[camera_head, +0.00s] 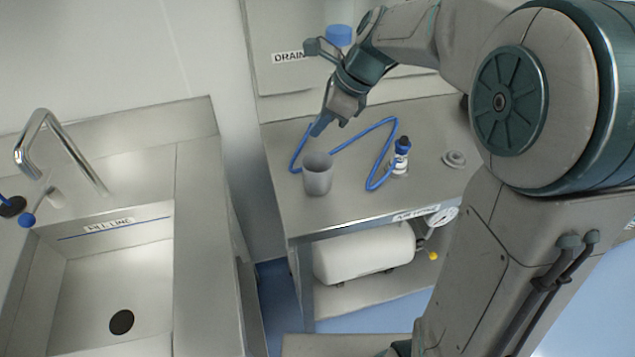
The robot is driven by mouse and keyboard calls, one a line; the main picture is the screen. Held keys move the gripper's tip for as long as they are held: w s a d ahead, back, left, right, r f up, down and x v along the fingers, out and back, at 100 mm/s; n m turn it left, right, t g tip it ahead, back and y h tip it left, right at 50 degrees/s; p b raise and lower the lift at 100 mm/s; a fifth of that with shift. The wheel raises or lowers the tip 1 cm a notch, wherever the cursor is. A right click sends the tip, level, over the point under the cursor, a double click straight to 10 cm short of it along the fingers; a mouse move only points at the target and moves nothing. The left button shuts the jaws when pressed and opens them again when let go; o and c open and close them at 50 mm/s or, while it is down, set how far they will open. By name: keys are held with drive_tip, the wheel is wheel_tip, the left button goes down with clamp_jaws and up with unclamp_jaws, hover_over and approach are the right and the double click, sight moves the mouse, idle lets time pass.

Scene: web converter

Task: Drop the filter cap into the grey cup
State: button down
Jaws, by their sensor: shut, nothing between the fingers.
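The grey cup (317,177) stands upright on the steel bench, near its front left. My gripper (319,129) points down just above and behind the cup's rim in the picture. Its fingers are shut with nothing seen between them. I cannot pick out the filter cap for certain. A small round grey piece (455,159) lies flat at the right of the bench, and a blue cylinder (339,35) shows behind my wrist at the wall. The bottom of the cup's inside is hidden, so I cannot tell what it holds.
A blue hose (376,172) loops over the bench behind and right of the cup. A small white bottle (400,160) with a blue and black top stands right of the hose. A sink (110,290) with a tap is at left. A white tank (365,252) lies below the bench.

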drive_tip(key=shift+f, duration=0.55)
drive_tip(key=c, duration=1.7)
unclamp_jaws()
drive_tip(key=shift+r, duration=0.15)
drive_tip(key=w+v, duration=0.1)
drive_tip(key=v, duration=1.2)
drive_tip(key=shift+s+r, duration=0.3)
drive_tip(key=shift+s, duration=0.2)
drive_tip(key=shift+d, duration=0.1)
